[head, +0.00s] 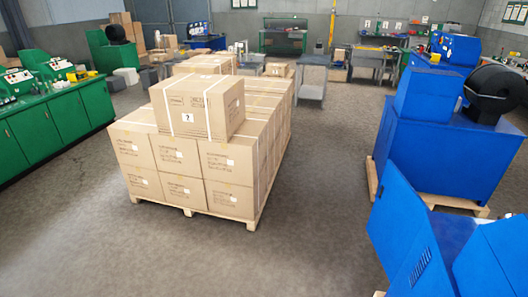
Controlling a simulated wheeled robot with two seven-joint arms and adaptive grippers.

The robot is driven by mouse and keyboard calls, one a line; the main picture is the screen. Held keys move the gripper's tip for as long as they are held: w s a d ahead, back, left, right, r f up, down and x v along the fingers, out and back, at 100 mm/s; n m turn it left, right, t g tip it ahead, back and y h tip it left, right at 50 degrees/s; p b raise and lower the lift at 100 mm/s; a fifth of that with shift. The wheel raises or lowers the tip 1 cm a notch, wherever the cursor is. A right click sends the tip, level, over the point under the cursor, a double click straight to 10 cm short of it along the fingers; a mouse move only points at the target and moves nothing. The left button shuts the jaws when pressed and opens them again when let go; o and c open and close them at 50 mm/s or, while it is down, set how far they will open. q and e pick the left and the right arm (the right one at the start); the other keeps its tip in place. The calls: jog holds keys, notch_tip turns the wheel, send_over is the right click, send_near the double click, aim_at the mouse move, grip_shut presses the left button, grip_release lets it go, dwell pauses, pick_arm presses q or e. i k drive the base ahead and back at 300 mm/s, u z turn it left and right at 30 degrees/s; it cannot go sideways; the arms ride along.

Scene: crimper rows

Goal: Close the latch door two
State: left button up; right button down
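In the head view, no part is clearly marked as latch door two, so I cannot tell which one it is. A blue cabinet (425,262) with a vent grille stands in the front right corner and is cut off by the picture's edge. A larger blue machine (440,155) stands behind it on a wooden pallet. Green cabinets (55,130) with door fronts line the left side. Neither of my grippers is in view.
Stacked cardboard boxes (183,160) stand on a wooden pallet (190,211) in the middle. Bare grey floor (315,215) lies between them and the blue machines. More floor (60,220) is clear at the front left. Workbenches (313,75) stand farther back.

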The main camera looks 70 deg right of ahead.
aim_at(397, 217)
jog(key=z, duration=2.75)
jog(key=i, duration=3.05)
jog(key=z, duration=0.2)
